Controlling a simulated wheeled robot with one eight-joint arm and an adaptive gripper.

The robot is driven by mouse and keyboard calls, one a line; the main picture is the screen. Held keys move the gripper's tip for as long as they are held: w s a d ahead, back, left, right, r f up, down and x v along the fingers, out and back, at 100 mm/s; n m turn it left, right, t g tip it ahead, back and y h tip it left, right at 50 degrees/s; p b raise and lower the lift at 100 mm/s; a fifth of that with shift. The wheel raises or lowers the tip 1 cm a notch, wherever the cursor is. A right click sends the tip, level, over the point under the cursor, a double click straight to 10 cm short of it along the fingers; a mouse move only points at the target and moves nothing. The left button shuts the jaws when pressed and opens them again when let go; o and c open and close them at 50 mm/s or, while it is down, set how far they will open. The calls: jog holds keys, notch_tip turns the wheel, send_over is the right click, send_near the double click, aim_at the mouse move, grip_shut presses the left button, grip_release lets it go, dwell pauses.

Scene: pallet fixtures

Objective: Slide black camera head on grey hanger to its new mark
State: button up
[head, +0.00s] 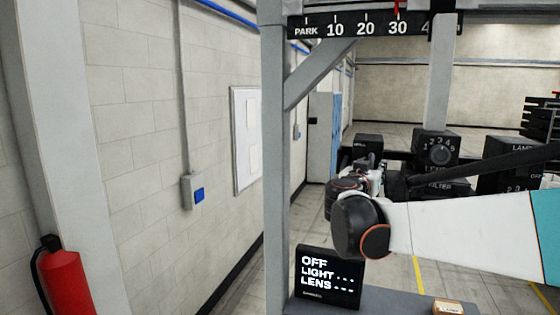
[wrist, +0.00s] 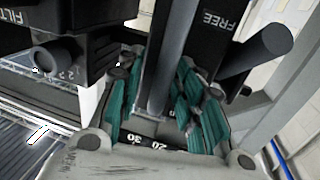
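In the head view a grey hanger (head: 441,75) hangs upright from the scale beam, near the partly covered mark after 30. A black camera head (head: 436,148) with a numbered dial shows at its lower end; whether they join is unclear. A red pointer (head: 397,8) stands above the 30. My gripper (head: 382,172) is left of the black head, its fingertips hard to see. In the wrist view my teal-padded fingers (wrist: 162,88) stand either side of a dark grey bar (wrist: 168,55). I cannot tell whether they press on it. A black part marked FREE (wrist: 222,18) is beside it.
The scale beam (head: 345,27) runs from PARK rightward, on a grey post (head: 275,160) with a diagonal brace. A black display (head: 329,277) reads OFF, LIGHT, LENS. Other black boxes (head: 510,160) crowd the right. In the wrist view a dark cylinder (wrist: 258,52) juts out at right.

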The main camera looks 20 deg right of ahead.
jog(key=s+d+v, duration=0.1)
jog(key=v, duration=1.2)
jog(key=w+a+f+b, duration=0.2)
jog(key=a+f+b, duration=0.15)
jog(key=a, duration=0.25)
jog(key=p+x, duration=0.2)
jog(key=x, duration=1.2)
jog(key=shift+a+r, duration=0.15)
jog(key=shift+r, duration=0.25)
jog(key=shift+w, duration=0.25)
jog(key=c, duration=0.7)
grip_shut()
